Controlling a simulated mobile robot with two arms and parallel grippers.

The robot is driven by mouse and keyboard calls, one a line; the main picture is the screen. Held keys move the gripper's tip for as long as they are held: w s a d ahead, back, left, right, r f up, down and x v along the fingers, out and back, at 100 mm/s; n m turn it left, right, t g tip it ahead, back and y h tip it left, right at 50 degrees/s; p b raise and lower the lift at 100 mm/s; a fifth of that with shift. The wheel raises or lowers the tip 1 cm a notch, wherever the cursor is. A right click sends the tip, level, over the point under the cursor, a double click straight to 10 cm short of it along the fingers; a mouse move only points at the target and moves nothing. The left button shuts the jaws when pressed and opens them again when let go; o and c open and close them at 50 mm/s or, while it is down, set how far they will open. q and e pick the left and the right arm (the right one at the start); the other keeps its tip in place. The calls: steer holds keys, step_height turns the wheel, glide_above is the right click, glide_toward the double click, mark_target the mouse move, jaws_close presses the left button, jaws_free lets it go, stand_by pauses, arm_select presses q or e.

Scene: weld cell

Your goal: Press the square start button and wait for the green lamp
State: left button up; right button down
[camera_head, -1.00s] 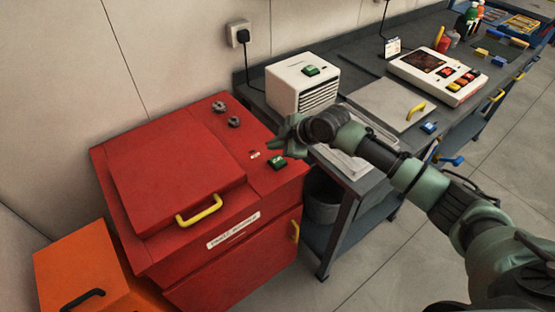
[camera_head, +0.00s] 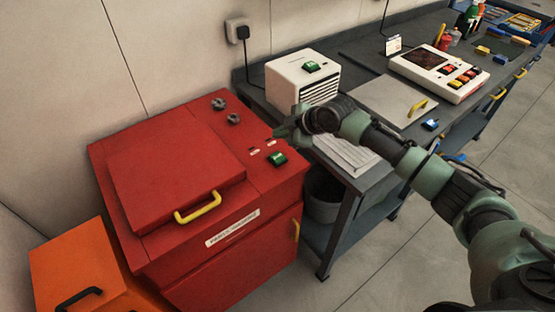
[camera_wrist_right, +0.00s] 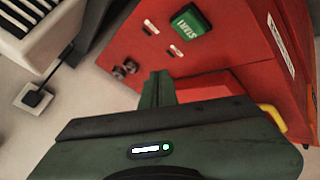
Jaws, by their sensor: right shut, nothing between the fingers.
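The green square start button (camera_head: 278,158) sits on the right part of the red cabinet's top (camera_head: 200,120). In the right wrist view the start button (camera_wrist_right: 187,24) shows white lettering. Two small pale and reddish marks (camera_head: 254,150) lie beside it; I cannot tell whether either is a lamp, and I see no lit green lamp on the cabinet. My right gripper (camera_head: 281,132) is shut and empty, above the cabinet's right edge and just behind the button, apart from it. Its fingers (camera_wrist_right: 158,88) show in the wrist view. My left gripper is not in view.
Two dark knobs (camera_head: 226,111) stand at the cabinet's back. A white box (camera_head: 290,88) with another green button (camera_head: 311,66) stands on the dark bench. A white control panel (camera_head: 438,72) lies further right. An orange box (camera_head: 78,272) stands at lower left.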

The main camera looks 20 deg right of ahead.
steer(key=b, duration=0.4)
glide_above(280, 158)
step_height(280, 158, down, 6)
steer(key=shift+r, duration=0.25)
steer(key=shift+f, duration=0.5)
steer(key=shift+f, duration=0.15)
stand_by(0.9)
steer(key=shift+f+b, duration=0.25)
steer(key=shift+b, duration=0.05)
